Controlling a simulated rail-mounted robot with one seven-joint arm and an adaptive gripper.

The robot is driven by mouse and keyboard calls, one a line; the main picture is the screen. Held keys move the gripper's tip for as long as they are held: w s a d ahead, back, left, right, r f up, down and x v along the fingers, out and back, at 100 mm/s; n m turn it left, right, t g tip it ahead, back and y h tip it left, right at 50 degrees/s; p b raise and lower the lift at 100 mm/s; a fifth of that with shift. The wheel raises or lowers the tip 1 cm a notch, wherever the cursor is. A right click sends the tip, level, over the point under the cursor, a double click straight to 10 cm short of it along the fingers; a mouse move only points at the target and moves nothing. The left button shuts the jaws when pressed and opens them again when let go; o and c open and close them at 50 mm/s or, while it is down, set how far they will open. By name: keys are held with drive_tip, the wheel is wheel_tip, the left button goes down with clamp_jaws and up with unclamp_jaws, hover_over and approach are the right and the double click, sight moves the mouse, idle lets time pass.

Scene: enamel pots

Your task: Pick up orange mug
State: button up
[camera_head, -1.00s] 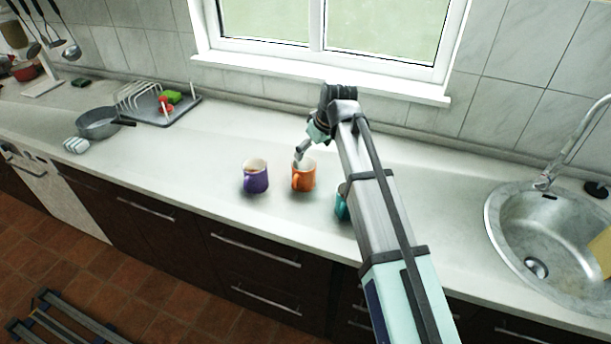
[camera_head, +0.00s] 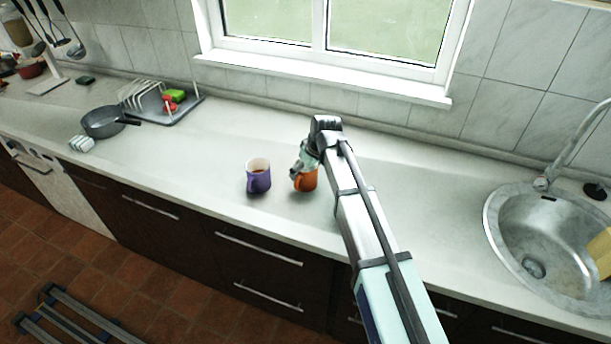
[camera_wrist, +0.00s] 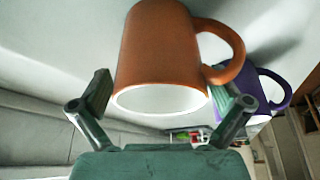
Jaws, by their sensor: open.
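The orange mug (camera_head: 309,182) stands upright on the counter, partly hidden behind my gripper (camera_head: 299,172) in the head view. In the wrist view the orange mug (camera_wrist: 160,50) is large and close, with its white inside showing at the rim and its handle to the right. My gripper (camera_wrist: 165,105) is open, with one finger on each side of the mug. The right finger lies near the handle; I cannot tell whether it touches.
A purple mug (camera_head: 259,177) stands just left of the orange mug; it also shows in the wrist view (camera_wrist: 268,88). A grey pan (camera_head: 103,122) and a dish rack (camera_head: 150,98) are farther left. A sink (camera_head: 545,235) is at the right.

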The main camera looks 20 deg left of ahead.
drive_tip(key=shift+w+a+f, duration=0.1)
drive_tip(key=shift+a+f, duration=0.15)
drive_tip(key=shift+f, duration=0.35)
drive_tip(key=c, duration=1.5)
drive_tip(key=shift+o, duration=0.2)
drive_tip(key=shift+r, duration=0.1)
